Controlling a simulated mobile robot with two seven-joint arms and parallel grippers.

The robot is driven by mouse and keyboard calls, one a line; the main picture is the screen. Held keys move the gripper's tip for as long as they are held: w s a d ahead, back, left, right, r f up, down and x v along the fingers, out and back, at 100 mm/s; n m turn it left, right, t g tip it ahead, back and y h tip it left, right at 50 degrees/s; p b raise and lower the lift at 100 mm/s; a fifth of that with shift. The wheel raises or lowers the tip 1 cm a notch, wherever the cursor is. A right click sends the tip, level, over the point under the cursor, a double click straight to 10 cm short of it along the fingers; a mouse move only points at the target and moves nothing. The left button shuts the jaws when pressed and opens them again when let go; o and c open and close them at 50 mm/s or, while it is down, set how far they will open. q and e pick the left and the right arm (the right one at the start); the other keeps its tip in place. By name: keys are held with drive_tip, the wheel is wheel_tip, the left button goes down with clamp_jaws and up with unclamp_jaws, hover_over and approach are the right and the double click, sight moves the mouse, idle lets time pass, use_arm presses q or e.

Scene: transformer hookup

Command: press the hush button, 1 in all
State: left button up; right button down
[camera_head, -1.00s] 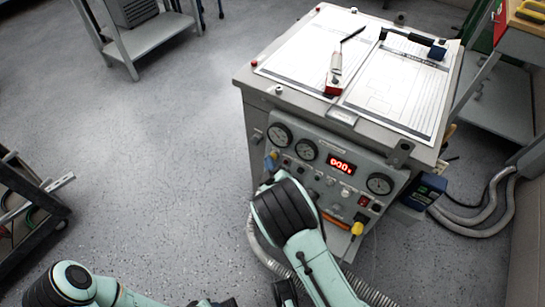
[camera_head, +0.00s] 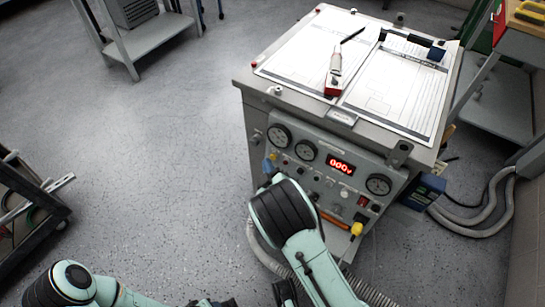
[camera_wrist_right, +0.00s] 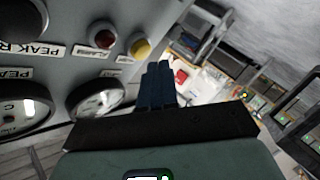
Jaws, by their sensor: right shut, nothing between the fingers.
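The control panel (camera_head: 325,170) is on the front of a grey cabinet. In the right wrist view a red button (camera_wrist_right: 103,33) and a yellow button (camera_wrist_right: 142,45) sit side by side above small labels that I cannot read, so I cannot tell which is the hush button. My right gripper (camera_head: 269,164) is at the panel's left side, below the left gauge; its wrist is hidden behind my arm. In the wrist view its dark blue fingers (camera_wrist_right: 157,82) are shut and empty, with their tips close to the yellow button; contact is unclear.
Round gauges (camera_head: 279,135) and a lit red display (camera_head: 341,164) are on the panel. Papers (camera_head: 395,95) and a red-and-white tool (camera_head: 335,72) lie on the cabinet top. A grey hose (camera_head: 485,215) lies at right. The floor to the left is mostly clear.

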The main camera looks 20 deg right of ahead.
drive_tip(key=shift+s+a, duration=0.1)
drive_tip(key=shift+a, duration=0.05)
drive_tip(key=shift+s+a+r+p, duration=0.2)
drive_tip(key=shift+s+a+p, duration=0.1)
drive_tip(key=shift+s+a, duration=0.55)
drive_tip(key=shift+s+a+r+p, duration=0.25)
drive_tip(key=shift+s+a, duration=0.35)
drive_tip(key=shift+a, duration=0.4)
